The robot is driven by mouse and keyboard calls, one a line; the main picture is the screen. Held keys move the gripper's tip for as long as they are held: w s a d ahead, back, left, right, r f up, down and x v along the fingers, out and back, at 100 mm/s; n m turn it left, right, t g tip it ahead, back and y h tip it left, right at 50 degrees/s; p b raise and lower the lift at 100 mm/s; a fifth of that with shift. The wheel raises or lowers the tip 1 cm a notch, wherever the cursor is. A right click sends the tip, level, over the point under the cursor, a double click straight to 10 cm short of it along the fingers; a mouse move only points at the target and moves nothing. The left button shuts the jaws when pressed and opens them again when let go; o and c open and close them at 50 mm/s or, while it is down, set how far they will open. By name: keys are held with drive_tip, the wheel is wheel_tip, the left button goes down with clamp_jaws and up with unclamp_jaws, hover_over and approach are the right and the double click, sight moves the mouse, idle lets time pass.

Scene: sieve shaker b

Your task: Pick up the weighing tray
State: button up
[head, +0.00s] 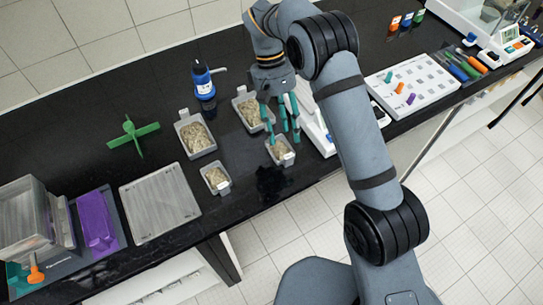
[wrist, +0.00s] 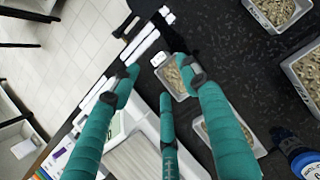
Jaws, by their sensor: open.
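Several grey trays filled with a pale grainy material stand on the black bench, and I cannot tell by label which one is the weighing tray. A small tray (head: 283,156) is just below my gripper (head: 283,134). In the wrist view this tray (wrist: 173,81) shows between the spread fingertips, with a small white tab at one end. My gripper (wrist: 158,82) has three green fingers, open and empty; whether any fingertip touches the tray is unclear. Another small tray (head: 216,178) stands to the left. Larger trays (head: 197,138) (head: 247,106) stand farther back.
A green cross-shaped part (head: 132,137) and a flat grey lid (head: 159,202) lie left. A white device (head: 316,125) is close right of my gripper. The bench's front edge is near.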

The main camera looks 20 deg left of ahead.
sight(288, 155)
drive_tip(key=shift+x, duration=1.25)
drive_tip(key=shift+s+d+f, duration=0.1)
drive_tip(key=shift+d+f, duration=0.15)
drive_tip(key=shift+f, duration=0.25)
drive_tip(key=p+x, duration=0.1)
drive_tip(key=x, duration=0.2)
drive_tip(key=shift+s+f+p, duration=0.15)
drive_tip(key=shift+s+p, duration=0.05)
drive_tip(key=shift+p, duration=0.2)
drive_tip(key=shift+s+d+f, duration=0.1)
drive_tip(key=shift+d+f, duration=0.05)
drive_tip(key=shift+f, duration=0.45)
drive_tip(key=c, duration=0.3)
drive_tip(key=c, duration=0.4)
drive_tip(key=shift+c, duration=0.6)
